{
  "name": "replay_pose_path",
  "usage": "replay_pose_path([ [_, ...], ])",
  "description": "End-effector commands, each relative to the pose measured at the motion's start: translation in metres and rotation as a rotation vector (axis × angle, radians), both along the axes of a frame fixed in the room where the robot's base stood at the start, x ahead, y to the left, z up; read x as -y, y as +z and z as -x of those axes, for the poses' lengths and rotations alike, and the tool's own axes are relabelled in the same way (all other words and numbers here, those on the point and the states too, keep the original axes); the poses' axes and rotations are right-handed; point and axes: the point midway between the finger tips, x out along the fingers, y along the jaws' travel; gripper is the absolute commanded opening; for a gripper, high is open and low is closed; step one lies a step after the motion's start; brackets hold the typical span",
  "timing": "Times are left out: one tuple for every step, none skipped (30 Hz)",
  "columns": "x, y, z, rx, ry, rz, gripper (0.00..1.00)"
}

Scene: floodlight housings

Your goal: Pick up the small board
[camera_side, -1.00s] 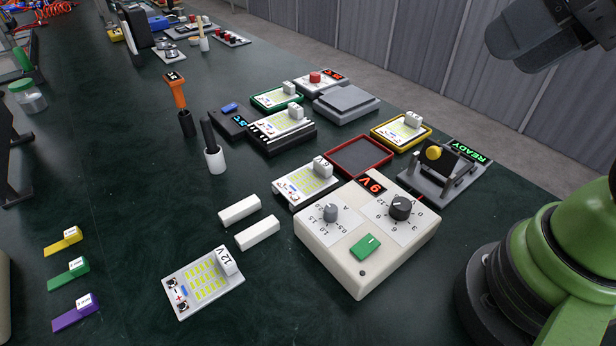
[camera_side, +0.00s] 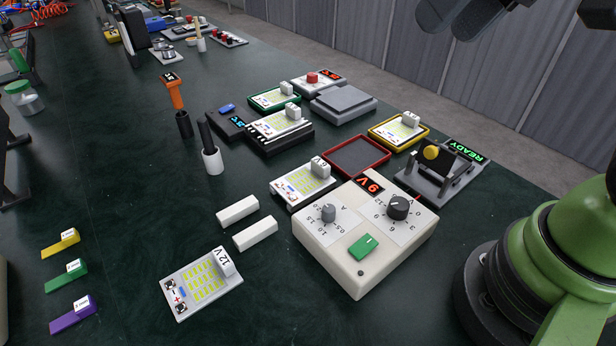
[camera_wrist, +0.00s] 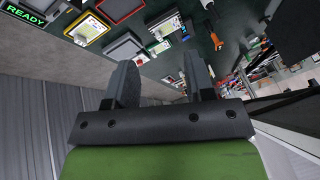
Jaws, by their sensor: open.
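Several white boards with yellow LED strips are in the side view. A large one marked 12 V (camera_side: 203,285) lies flat on the table at the front. A smaller one (camera_side: 304,182) lies behind it, beside the power supply. Small boards also sit in a green-rimmed tray (camera_side: 272,97) and a yellow-rimmed tray (camera_side: 397,130). Another (camera_side: 275,125) is on a black finned block. I cannot tell which one is meant by size alone. My gripper (camera_side: 450,18) is high at the top right, far from the boards; in the wrist view its fingers (camera_wrist: 164,68) are apart and empty.
The cream power supply (camera_side: 365,235) reads 9 V. An empty red-rimmed tray (camera_side: 357,157), a grey block (camera_side: 343,103) and a fixture marked READY (camera_side: 440,172) stand behind it. Two white bars (camera_side: 255,233) lie near the 12 V board.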

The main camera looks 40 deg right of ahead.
Motion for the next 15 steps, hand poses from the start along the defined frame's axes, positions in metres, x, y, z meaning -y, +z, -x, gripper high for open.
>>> replay_pose_path([
  [-0.001, -0.006, -0.019, -0.042, 0.018, 0.016, 0.49],
  [-0.001, -0.009, -0.028, -0.061, 0.029, 0.026, 0.49],
  [-0.002, -0.014, -0.041, -0.089, 0.044, 0.038, 0.49],
  [-0.003, -0.019, -0.051, -0.108, 0.055, 0.048, 0.49],
  [-0.003, -0.024, -0.061, -0.127, 0.066, 0.058, 0.49],
  [-0.004, -0.033, -0.073, -0.154, 0.081, 0.071, 0.49],
  [-0.005, -0.04, -0.082, -0.173, 0.092, 0.079, 0.49],
  [-0.005, -0.048, -0.091, -0.193, 0.104, 0.089, 0.49],
  [-0.006, -0.059, -0.103, -0.219, 0.12, 0.102, 0.49],
  [-0.007, -0.068, -0.111, -0.24, 0.132, 0.11, 0.49],
  [-0.008, -0.077, -0.119, -0.258, 0.144, 0.12, 0.49],
  [-0.009, -0.091, -0.129, -0.284, 0.16, 0.132, 0.49],
  [-0.01, -0.101, -0.135, -0.302, 0.171, 0.14, 0.49],
  [-0.011, -0.112, -0.141, -0.32, 0.183, 0.149, 0.49],
  [-0.012, -0.126, -0.149, -0.342, 0.198, 0.16, 0.49],
])
